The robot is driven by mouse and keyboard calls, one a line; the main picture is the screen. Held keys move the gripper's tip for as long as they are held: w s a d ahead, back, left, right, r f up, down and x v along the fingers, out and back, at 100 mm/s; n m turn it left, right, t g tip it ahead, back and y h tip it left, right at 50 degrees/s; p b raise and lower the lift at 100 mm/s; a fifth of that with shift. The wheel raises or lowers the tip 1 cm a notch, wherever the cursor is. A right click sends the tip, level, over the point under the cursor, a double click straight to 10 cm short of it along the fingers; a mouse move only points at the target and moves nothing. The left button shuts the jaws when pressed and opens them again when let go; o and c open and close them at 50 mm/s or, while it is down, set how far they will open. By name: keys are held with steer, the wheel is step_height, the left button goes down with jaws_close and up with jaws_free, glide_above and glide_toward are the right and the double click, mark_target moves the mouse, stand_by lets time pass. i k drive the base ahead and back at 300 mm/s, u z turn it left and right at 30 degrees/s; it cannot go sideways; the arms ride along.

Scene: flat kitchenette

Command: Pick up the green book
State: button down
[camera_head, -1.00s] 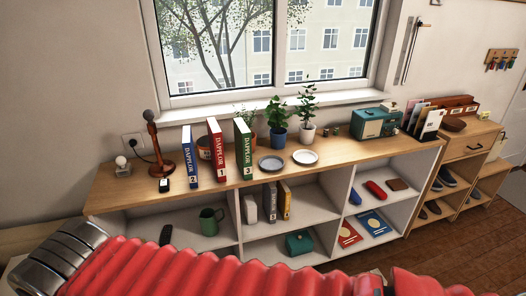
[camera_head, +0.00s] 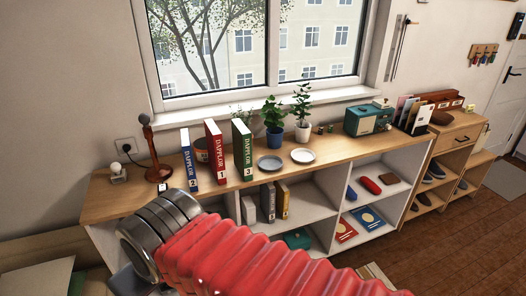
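The green book (camera_head: 242,150) stands upright on top of the wooden sideboard (camera_head: 346,146), marked with a 3. A red book (camera_head: 216,153) marked 1 and a blue book (camera_head: 189,160) marked 2 stand to its left. My red ribbed arm with its metal collar crosses the lower middle of the view, in front of the sideboard. My gripper's fingers do not show clearly, so I cannot see whether they hold anything. The green book looks untouched.
Two plates (camera_head: 270,163) lie right of the green book, with potted plants (camera_head: 274,122) behind. A lamp (camera_head: 152,150) stands at the left end, a teal radio (camera_head: 368,119) at the right. The lower shelves hold smaller books and other items. Wooden floor (camera_head: 450,235) is open at right.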

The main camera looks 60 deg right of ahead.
mark_target(242, 136)
steer(key=z, duration=1.9)
steer(key=k, duration=1.05)
steer(key=u, duration=0.25)
steer(key=i, duration=0.95)
